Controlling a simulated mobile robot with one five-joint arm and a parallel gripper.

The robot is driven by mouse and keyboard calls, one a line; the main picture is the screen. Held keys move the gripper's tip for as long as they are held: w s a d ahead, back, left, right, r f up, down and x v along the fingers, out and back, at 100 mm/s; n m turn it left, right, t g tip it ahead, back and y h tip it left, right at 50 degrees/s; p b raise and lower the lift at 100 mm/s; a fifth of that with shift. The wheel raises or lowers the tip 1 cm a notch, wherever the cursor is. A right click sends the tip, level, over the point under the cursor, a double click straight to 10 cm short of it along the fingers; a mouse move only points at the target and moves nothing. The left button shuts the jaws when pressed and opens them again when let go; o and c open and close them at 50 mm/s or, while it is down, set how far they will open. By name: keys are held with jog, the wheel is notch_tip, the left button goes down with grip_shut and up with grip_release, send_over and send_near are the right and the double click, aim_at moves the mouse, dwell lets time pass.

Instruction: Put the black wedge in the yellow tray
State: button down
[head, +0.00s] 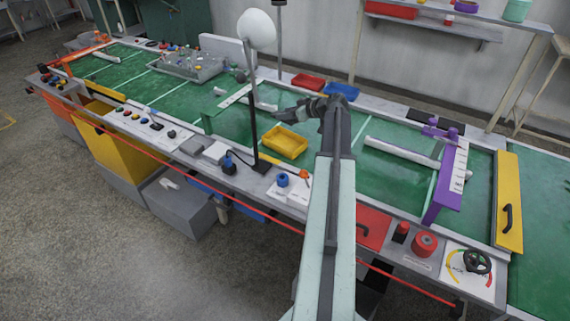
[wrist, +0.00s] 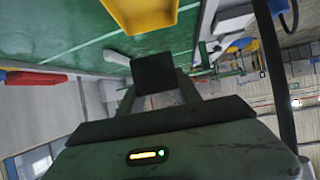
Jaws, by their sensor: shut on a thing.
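The black wedge (wrist: 154,74) shows in the wrist view as a dark block between the fingertips of my gripper (wrist: 158,92). The gripper is shut on it. In the head view my gripper (head: 288,114) is over the green bench, just behind the yellow tray as seen there; the wedge is too small and dark to tell from the fingers. The yellow tray (head: 284,155) sits on the green surface. It also shows at the top edge of the wrist view (wrist: 150,29), partly cut off, apart from the wedge.
A tall lamp-like post with a white top (head: 256,29) stands left of the tray. Red (head: 308,81) and blue (head: 341,90) trays lie at the back. A white cylinder (head: 402,152) and a purple bracket (head: 446,188) are to the right. Green surface around the tray is clear.

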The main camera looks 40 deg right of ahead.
aim_at(287, 146)
jog(key=shift+f+b, duration=0.65)
jog(key=shift+f, duration=0.9)
notch_tip(287, 146, down, 10)
jog(key=b, duration=1)
jog(key=shift+f, duration=0.15)
jog(key=shift+r, duration=0.3)
jog(key=shift+f, duration=0.25)
jog(key=c, duration=1.1)
grip_release()
jog(key=shift+r, duration=0.1)
